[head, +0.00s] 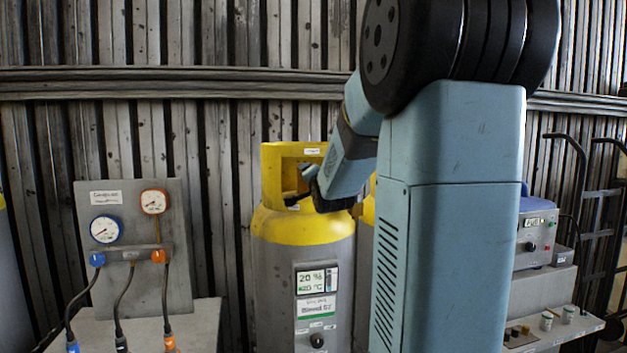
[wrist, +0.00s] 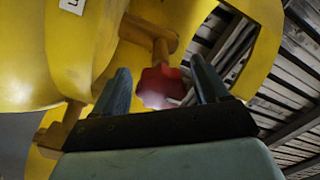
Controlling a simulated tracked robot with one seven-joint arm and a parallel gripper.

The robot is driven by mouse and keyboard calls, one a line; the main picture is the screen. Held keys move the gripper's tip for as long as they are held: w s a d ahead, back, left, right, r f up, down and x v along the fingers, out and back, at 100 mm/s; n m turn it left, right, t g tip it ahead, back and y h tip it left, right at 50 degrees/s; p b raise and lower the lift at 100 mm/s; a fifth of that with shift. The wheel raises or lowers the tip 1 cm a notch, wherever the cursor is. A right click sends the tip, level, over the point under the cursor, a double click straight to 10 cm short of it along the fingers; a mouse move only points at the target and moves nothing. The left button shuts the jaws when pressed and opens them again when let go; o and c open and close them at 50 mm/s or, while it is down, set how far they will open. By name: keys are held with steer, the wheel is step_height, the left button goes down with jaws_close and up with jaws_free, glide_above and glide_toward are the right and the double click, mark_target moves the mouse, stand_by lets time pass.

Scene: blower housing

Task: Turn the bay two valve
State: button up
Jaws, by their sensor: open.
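A grey gas cylinder (head: 275,275) with a yellow shoulder and collar stands upright at the middle of the head view. A red valve knob (wrist: 160,87) on a brass-coloured stem (wrist: 150,30) shows inside the yellow collar (wrist: 70,50) in the wrist view. My gripper (wrist: 160,82) is open at the collar, one finger to each side of the knob as seen from the wrist. I see no clear contact, and the depth between fingers and knob is hard to judge. In the head view my gripper (head: 302,188) reaches into the collar opening and the knob is hidden.
A gauge panel (head: 140,275) with hoses stands at left. A second yellow-topped cylinder (head: 366,212) is mostly hidden behind my arm. A bench with a device (head: 534,240) and a hand truck (head: 590,200) are at right. The yellow collar walls closely surround the knob.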

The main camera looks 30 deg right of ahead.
steer(key=shift+w+d, duration=0.1)
steer(key=shift+w, duration=0.15)
steer(key=shift+c, duration=0.2)
